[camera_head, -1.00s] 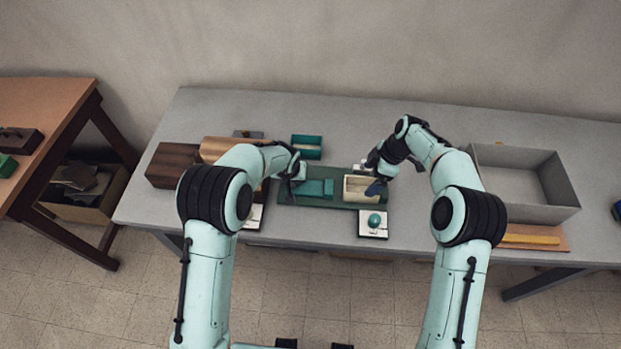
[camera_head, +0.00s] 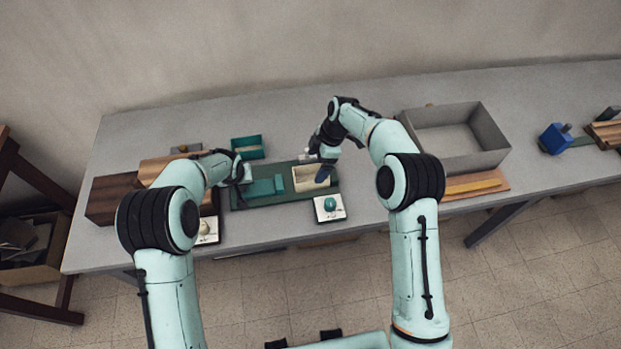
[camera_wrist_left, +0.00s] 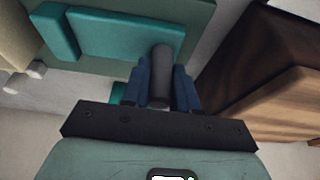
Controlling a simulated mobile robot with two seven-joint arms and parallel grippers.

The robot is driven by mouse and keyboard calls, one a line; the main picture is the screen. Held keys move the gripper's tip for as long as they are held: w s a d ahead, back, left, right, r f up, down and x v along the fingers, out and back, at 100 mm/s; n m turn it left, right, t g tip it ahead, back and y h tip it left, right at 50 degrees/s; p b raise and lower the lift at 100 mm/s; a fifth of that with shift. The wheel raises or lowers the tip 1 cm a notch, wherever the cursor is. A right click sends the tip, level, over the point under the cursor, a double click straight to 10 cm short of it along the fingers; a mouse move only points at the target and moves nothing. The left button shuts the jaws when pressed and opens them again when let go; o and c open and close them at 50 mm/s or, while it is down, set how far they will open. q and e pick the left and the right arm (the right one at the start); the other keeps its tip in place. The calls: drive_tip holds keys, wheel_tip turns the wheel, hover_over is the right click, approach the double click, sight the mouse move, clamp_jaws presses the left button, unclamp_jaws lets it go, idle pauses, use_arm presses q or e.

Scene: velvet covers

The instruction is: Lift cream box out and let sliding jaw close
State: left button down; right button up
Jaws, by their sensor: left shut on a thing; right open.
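The cream box (camera_head: 306,180) is an open, pale box at the right end of a dark green board (camera_head: 250,201). A teal block (camera_head: 265,187), likely the sliding jaw, is left of it on the board and also shows in the left wrist view (camera_wrist_left: 112,33). My left gripper (camera_head: 244,174) is at the board's left end. Its blue fingers (camera_wrist_left: 160,88) are shut on a dark grey cylindrical handle (camera_wrist_left: 160,65). My right gripper (camera_head: 324,168) is open at the box's right side, with a blue finger over its edge. I cannot tell whether it touches the box.
A teal tray (camera_head: 247,148) is behind the board. White pads with a teal knob (camera_head: 330,203) and a cream knob (camera_head: 204,228) lie in front. A dark wooden block (camera_head: 108,200) is left. A large grey bin (camera_head: 462,158) stands to the right.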

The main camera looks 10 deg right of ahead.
wheel_tip(320, 180, up, 6)
drive_tip(key=h, duration=0.3)
hover_over(311, 173)
drive_tip(key=s+a, duration=0.1)
drive_tip(key=s, duration=0.2)
drive_tip(key=shift+w+d+f, duration=0.1)
drive_tip(key=shift+d+f, duration=0.05)
drive_tip(key=shift+f, duration=2.75)
drive_tip(key=shift+d+f, duration=0.1)
drive_tip(key=shift+f, duration=2.75)
drive_tip(key=c, duration=1)
